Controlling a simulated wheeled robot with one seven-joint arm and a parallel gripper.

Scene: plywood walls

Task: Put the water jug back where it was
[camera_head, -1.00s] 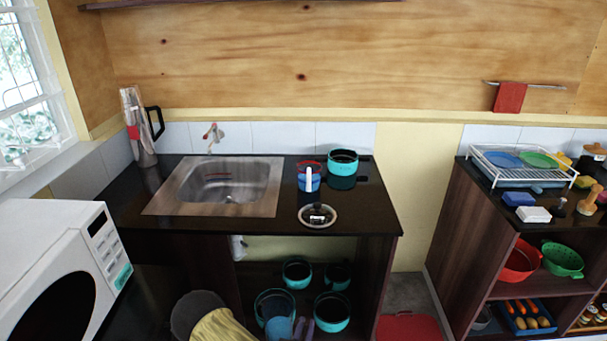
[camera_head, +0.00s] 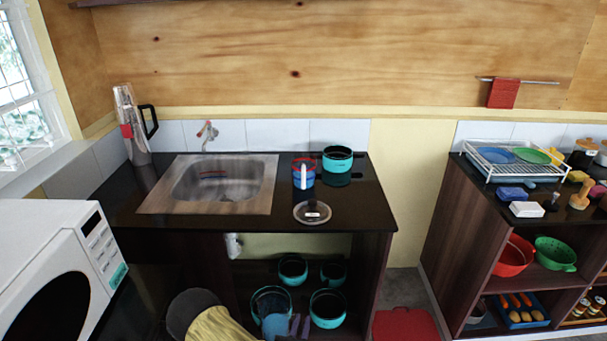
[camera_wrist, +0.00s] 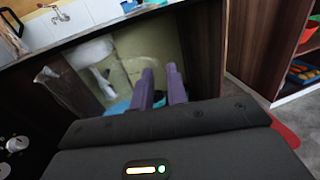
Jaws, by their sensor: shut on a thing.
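A tall clear jug (camera_head: 137,135) with a black handle and a red patch stands upright at the counter's back left corner, left of the sink. It looks like the water jug. My gripper (camera_head: 295,325) is low in front of the open cabinet, well below and to the right of this jug. A clear object (camera_wrist: 62,88) shows left of the fingers.
The sink (camera_head: 215,185) fills the counter's left half. A red and blue mug (camera_head: 303,178), a teal pot (camera_head: 338,160) and a lid (camera_head: 312,212) stand at its right. Teal pots (camera_head: 328,308) fill the cabinet below. A microwave (camera_head: 50,265) stands at left.

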